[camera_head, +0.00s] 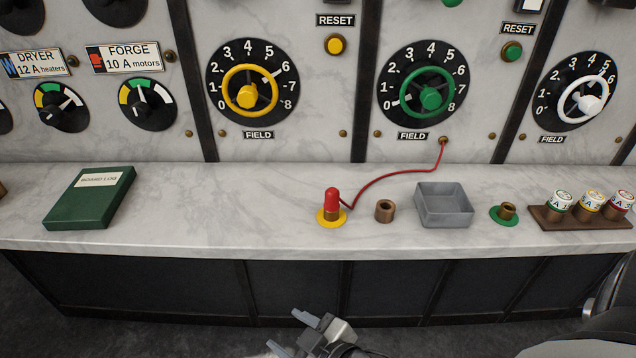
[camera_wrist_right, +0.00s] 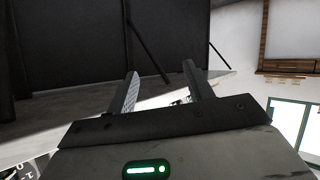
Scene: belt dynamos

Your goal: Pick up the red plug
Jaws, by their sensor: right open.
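The red plug (camera_head: 331,199) stands upright in a brass socket on a yellow round base (camera_head: 331,217) on the marble ledge. A red cord (camera_head: 385,176) runs from it to the panel below the green wheel. My right gripper (camera_head: 291,332) is below and in front of the ledge at the bottom of the head view, apart from the plug. It is open and empty; its two fingers also show spread in the right wrist view (camera_wrist_right: 160,76). The plug cannot be made out in the right wrist view. My left gripper is not in view.
Right of the plug are a bare brass socket (camera_head: 384,211), a grey tray (camera_head: 444,222), a green-based socket (camera_head: 503,220) and a wooden rack (camera_head: 560,221) of labelled fuses. A green logbook (camera_head: 88,199) lies at left. The ledge between logbook and plug is clear.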

